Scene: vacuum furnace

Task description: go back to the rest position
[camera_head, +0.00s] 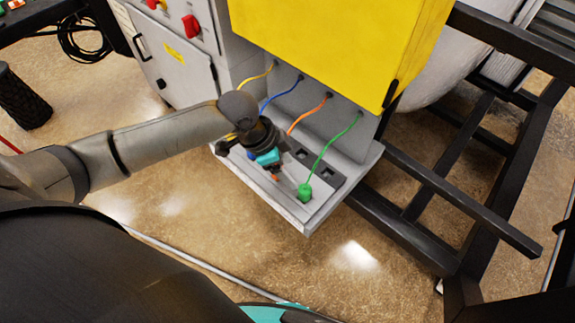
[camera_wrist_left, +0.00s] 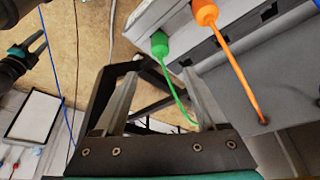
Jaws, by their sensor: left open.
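My left arm reaches in from the left in the head view, and its gripper (camera_head: 284,181) is over the grey ledge (camera_head: 322,212) below the yellow panel. In the left wrist view the two fingers (camera_wrist_left: 162,112) are apart with no object held between them. The green plug (camera_head: 305,192) stands on the ledge beside the gripper; it also shows in the wrist view (camera_wrist_left: 159,43). The orange plug (camera_wrist_left: 205,13) is at the top of the wrist view, apart from the fingers. My gripper mostly hides the orange, blue and yellow cable ends in the head view.
A yellow panel (camera_head: 335,40) overhangs the ledge. A grey cabinet (camera_head: 170,55) with red switches stands at the left. A black metal frame (camera_head: 430,205) runs along the right. Open speckled floor (camera_head: 190,210) lies in front of the ledge.

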